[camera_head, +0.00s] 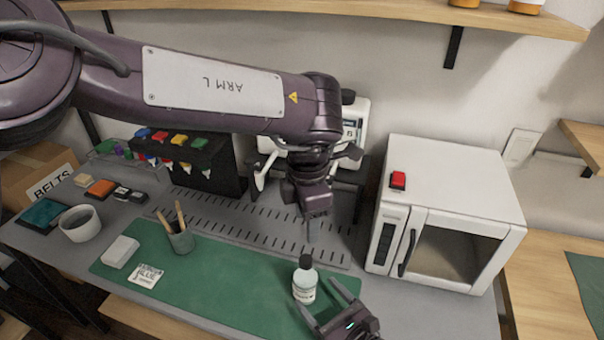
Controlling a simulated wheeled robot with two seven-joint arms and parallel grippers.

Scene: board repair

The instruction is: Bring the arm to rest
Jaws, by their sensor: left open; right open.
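My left arm (213,85) reaches in from the left across the upper middle. My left gripper (312,222) hangs from it, pointing down over the slotted grey plate, open and with nothing seen in it. My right gripper (319,296) is at the bottom edge, open, its two fingers pointing up and left. A white bottle with a dark cap (305,284) stands upright just beyond its fingertips. I cannot tell whether the fingers touch the bottle.
A white oven-like box (450,180) with a red block (398,180) on top stands right. A green mat (215,282) bears a pen cup (181,242) and white block (120,251). A dark rack (222,170) and a partly hidden white device (357,112) stand behind. A shelf (400,10) hangs above.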

